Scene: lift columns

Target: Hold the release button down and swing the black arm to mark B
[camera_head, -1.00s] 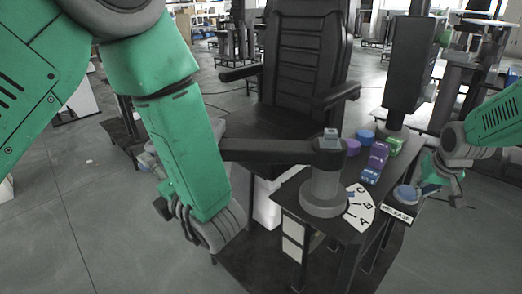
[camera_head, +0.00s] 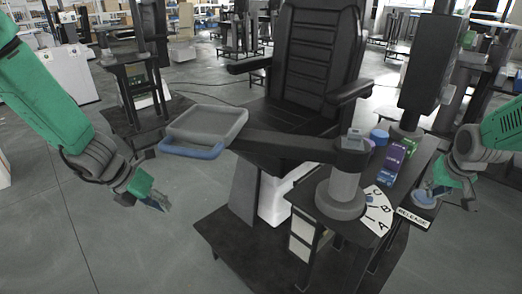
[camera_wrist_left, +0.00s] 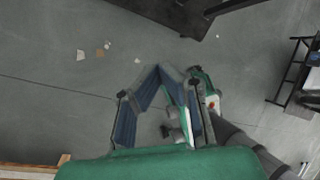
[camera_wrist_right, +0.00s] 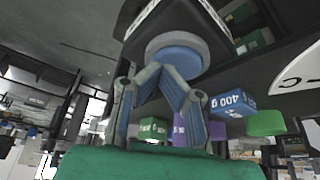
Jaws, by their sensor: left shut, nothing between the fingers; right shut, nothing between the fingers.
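The black arm (camera_head: 290,143) runs left from a grey post (camera_head: 342,190) to a grey tray with a blue front handle (camera_head: 195,151). A white dial (camera_head: 371,216) lettered A, B and C lies at the foot of the post; I cannot tell which mark the arm is set to. My left gripper (camera_head: 160,203) is shut and empty, below and left of the tray, apart from it. The blue release button (camera_wrist_right: 180,62) sits in a grey ring. My right gripper (camera_wrist_right: 172,72) is shut with its tips at the button; how far it is pressed cannot be told.
A RELEASE label (camera_head: 411,218) is in front of the button. Purple and green boxes (camera_head: 397,160) and a blue cylinder (camera_head: 379,137) stand behind the dial. A black chair (camera_head: 315,75) stands behind the black arm.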

